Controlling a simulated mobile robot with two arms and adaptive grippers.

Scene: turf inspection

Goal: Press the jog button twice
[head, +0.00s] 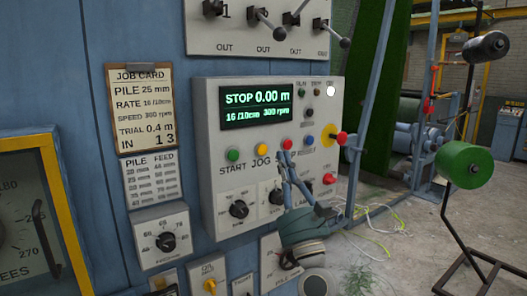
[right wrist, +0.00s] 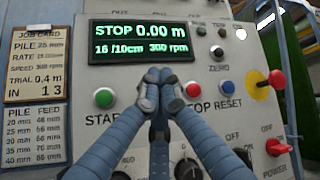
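The jog button (head: 260,149) is a yellow button above the word JOG on a pale control panel (head: 212,110). It sits between the green start button (head: 233,155) and the red stop button (head: 286,144). My right gripper (head: 284,155) is in front of the panel, fingertips together and empty. In the right wrist view its fingertips (right wrist: 160,75) cover the place between the green and red buttons, so the jog button is hidden there. I cannot tell whether the fingertips touch the panel. The display (head: 256,107) reads STOP 0.00 m. My left gripper is not in view.
A blue reset button (head: 310,140) and a red knob on a yellow plate (head: 328,132) lie to the right. Knobs (head: 239,209) and a red power switch (head: 329,179) are below. Levers (head: 265,20) stick out above. A job card (head: 142,110) hangs at the left.

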